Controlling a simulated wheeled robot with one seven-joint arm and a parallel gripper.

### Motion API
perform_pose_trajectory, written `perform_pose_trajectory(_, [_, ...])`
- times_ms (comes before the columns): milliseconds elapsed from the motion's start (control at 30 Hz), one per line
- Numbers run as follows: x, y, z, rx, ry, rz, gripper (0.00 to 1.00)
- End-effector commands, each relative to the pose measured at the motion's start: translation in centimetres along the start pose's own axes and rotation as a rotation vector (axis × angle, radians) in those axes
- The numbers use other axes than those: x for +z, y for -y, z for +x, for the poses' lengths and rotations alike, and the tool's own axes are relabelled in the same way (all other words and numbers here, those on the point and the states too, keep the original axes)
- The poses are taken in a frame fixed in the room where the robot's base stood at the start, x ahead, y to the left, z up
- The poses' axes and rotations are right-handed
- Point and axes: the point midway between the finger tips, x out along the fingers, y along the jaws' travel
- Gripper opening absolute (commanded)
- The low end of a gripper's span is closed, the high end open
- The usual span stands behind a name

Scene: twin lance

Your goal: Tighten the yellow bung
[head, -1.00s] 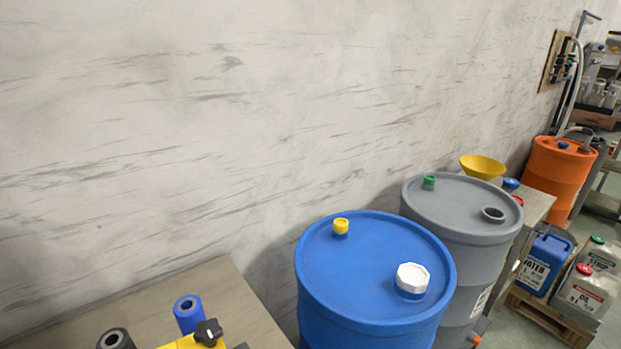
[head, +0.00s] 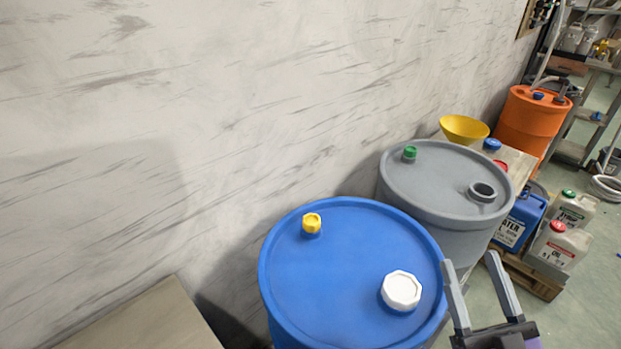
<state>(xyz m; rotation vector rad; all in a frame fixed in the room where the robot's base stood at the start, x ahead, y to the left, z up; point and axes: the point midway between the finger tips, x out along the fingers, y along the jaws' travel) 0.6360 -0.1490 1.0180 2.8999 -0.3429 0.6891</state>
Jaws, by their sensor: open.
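The yellow bung (head: 312,223) sits on the top of the blue drum (head: 345,262), near its back left rim. A larger white cap (head: 401,291) sits on the same drum top, towards the front right. My gripper (head: 469,262) is at the lower right of the head view, by the drum's right rim. Its two grey fingers point up and stand apart, with nothing between them. It is well to the right of the yellow bung and not touching it.
A grey drum (head: 440,185) with a green bung (head: 409,153) and an open hole stands behind to the right. A yellow funnel (head: 464,128), an orange drum (head: 531,124) and several jugs are beyond. A table (head: 150,322) is at lower left; the wall rises behind.

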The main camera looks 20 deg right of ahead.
Motion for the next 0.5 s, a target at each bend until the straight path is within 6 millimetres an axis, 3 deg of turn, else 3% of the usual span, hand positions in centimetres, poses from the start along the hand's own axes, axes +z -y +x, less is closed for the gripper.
perform_pose_trajectory(33, [-0.8,-1.2,2.1,0.043,-0.065,0.003,0.59])
perform_pose_trajectory(200, [-3.3,-5.8,7.3,0.203,-0.253,0.015,0.59])
perform_pose_trajectory(500, [-6.9,-14.4,12.7,0.566,-0.526,0.097,0.59])
